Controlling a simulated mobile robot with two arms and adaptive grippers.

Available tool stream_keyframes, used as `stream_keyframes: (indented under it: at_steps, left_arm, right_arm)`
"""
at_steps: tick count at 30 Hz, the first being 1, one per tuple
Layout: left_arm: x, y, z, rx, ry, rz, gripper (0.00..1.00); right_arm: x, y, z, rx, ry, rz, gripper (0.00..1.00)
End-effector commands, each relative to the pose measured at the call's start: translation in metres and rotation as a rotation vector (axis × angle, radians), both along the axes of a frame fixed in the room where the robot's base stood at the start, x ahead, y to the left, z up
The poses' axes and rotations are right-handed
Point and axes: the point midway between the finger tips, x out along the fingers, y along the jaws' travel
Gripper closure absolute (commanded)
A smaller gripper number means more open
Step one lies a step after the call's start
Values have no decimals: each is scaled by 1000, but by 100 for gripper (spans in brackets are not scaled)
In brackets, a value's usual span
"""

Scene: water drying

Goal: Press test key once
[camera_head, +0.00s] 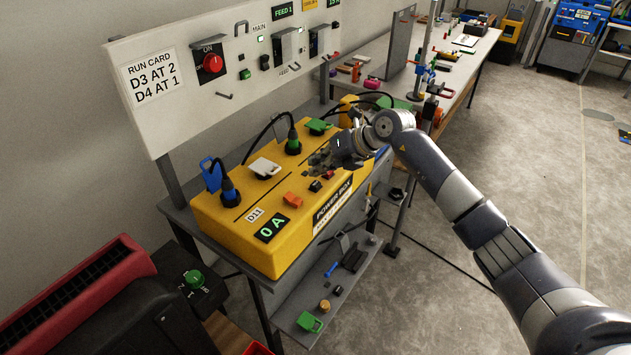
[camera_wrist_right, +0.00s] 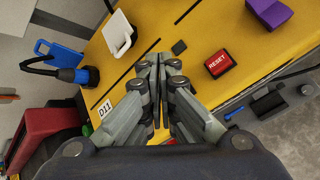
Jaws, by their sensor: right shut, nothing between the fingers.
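The yellow power box (camera_head: 222,232) stands on a grey bench and also fills much of the right wrist view (camera_wrist_right: 200,25). On its top are a red key marked RESET (camera_wrist_right: 218,63), a small dark square (camera_wrist_right: 179,47) and an orange piece (camera_head: 293,200). I cannot read a TEST label on any key. My right gripper (camera_head: 322,160) is over the far part of the box top. In the right wrist view its fingers (camera_wrist_right: 160,60) are shut and empty, pointing at the box top near the dark square. Contact cannot be told. My left gripper is out of view.
A white flap (camera_head: 264,167) and plugs with blue (camera_head: 228,192) and green (camera_head: 293,143) bodies rise from the box. A display reading 0 A (camera_head: 271,228) is at its near end. A white switch panel (camera_head: 190,100) stands behind. Open floor lies right.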

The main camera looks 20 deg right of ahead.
Motion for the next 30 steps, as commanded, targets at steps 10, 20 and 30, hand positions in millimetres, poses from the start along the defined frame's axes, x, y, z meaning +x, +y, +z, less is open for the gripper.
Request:
stream_keyframes:
  at_steps: [10,20,30]
  left_arm:
    - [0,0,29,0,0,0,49]
    - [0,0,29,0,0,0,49]
    - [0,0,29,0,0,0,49]
  right_arm:
    - [0,0,39,0,-1,0,100]
    - [0,0,40,0,0,0,100]
    - [0,0,40,0,0,0,100]
